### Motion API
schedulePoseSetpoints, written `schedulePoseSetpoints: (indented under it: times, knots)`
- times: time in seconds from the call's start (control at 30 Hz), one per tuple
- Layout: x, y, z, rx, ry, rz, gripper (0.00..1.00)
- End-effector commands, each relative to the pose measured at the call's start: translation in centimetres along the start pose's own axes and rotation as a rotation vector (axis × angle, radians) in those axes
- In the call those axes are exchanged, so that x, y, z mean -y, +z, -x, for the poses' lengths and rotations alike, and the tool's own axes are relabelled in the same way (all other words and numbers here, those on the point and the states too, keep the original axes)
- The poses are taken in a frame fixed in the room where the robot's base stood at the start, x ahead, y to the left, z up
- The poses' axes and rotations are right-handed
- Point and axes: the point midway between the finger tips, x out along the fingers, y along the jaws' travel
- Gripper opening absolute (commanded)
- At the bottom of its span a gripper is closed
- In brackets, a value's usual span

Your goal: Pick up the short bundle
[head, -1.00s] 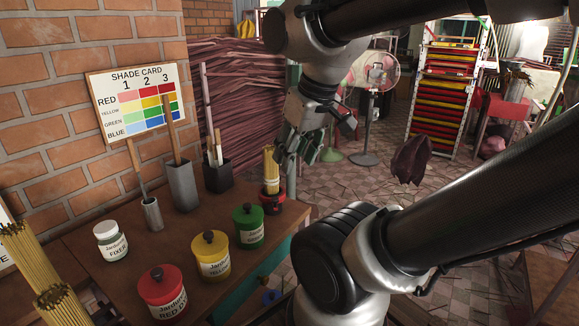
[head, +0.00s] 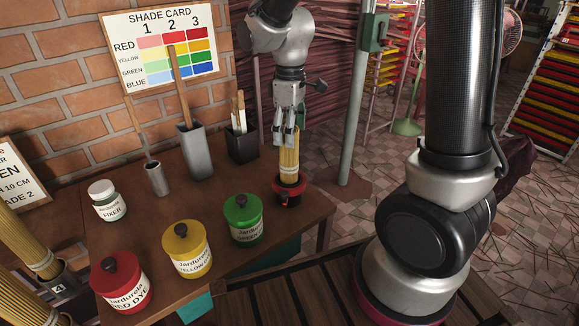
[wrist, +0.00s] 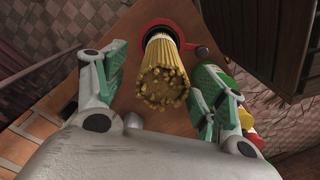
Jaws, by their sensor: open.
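A short bundle of yellow sticks (head: 289,160) stands upright in a small red and dark cup (head: 288,188) near the right edge of the brown table. My gripper (head: 288,138) is right above the bundle, pointing down. In the wrist view my gripper (wrist: 158,88) is open, with a green-padded finger on each side of the bundle (wrist: 162,82) and a gap to each. The bundle's cut ends face the camera. The red rim of the cup (wrist: 150,25) shows beyond it. The bundle's lower end is hidden inside the cup.
Green (head: 243,218), yellow (head: 187,249) and red (head: 118,283) lidded jars stand along the table's front. A white fixer jar (head: 107,201), a grey holder (head: 195,150) and a dark holder (head: 242,145) stand behind. Taller bundles (head: 28,250) are at left. A green post (head: 357,100) rises beyond.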

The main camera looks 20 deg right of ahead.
Motion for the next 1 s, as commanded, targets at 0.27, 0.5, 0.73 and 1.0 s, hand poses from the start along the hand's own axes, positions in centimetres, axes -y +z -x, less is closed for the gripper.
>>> schedulePoseSetpoints:
  times: [0.27,0.5,0.73,1.0]
  knots:
    - [0.2,0.0,-4.0,0.004,-0.002,-0.002,0.7]
    - [0.2,-0.1,-6.4,0.0,0.0,-0.003,0.7]
    - [0.2,-0.1,-6.5,0.0,0.0,-0.004,0.65]
    - [0.2,-0.1,-6.4,0.0,0.0,-0.004,0.16]
